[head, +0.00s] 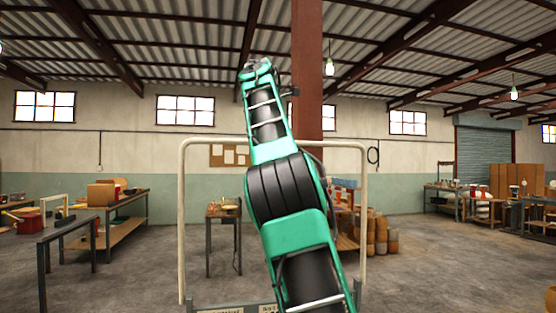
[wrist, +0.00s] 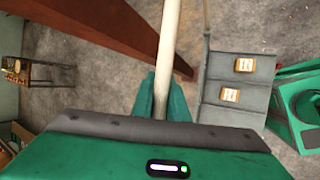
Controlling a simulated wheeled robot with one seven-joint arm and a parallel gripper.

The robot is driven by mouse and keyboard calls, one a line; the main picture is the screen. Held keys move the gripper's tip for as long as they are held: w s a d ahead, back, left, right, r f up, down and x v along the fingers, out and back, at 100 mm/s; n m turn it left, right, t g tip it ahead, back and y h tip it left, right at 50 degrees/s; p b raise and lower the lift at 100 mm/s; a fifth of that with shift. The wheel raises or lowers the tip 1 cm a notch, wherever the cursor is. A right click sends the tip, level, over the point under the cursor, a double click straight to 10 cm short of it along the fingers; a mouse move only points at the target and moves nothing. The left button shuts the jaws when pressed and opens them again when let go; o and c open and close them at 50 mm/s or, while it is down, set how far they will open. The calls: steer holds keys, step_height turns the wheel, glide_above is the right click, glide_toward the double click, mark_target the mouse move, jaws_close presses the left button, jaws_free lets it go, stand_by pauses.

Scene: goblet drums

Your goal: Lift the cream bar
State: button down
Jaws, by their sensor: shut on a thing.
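The cream bar (head: 272,142) is the top of an upright inverted-U frame in front of me in the head view. Its two legs run down to a grey base (head: 240,305). My arm crosses in front of the middle of the bar. My gripper is hidden in the head view. In the wrist view my gripper (wrist: 162,100) is shut on the cream bar (wrist: 170,45), its green fingers on either side. The bar runs away from the fingers to the top of that view. The contact behind the palm edge is hidden.
The grey base shows at the right of the wrist view, with two pale labels (wrist: 245,64). A red-brown column (head: 307,90) stands behind my arm. Workbenches (head: 125,215) stand at left, a small table (head: 222,215) behind the frame. Open concrete floor lies between.

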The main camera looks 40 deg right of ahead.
steer(key=shift+s+d, duration=0.1)
steer(key=shift+d, duration=0.05)
steer(key=c, duration=1.7)
jaws_free()
steer(key=shift+d+f, duration=0.1)
steer(key=shift+c, duration=0.2)
steer(key=shift+a+r, duration=0.25)
steer(key=shift+w+v, duration=0.2)
steer(key=shift+v, duration=1)
steer(key=s+a, duration=0.4)
steer(key=a, duration=0.7)
steer(key=shift+a, duration=0.15)
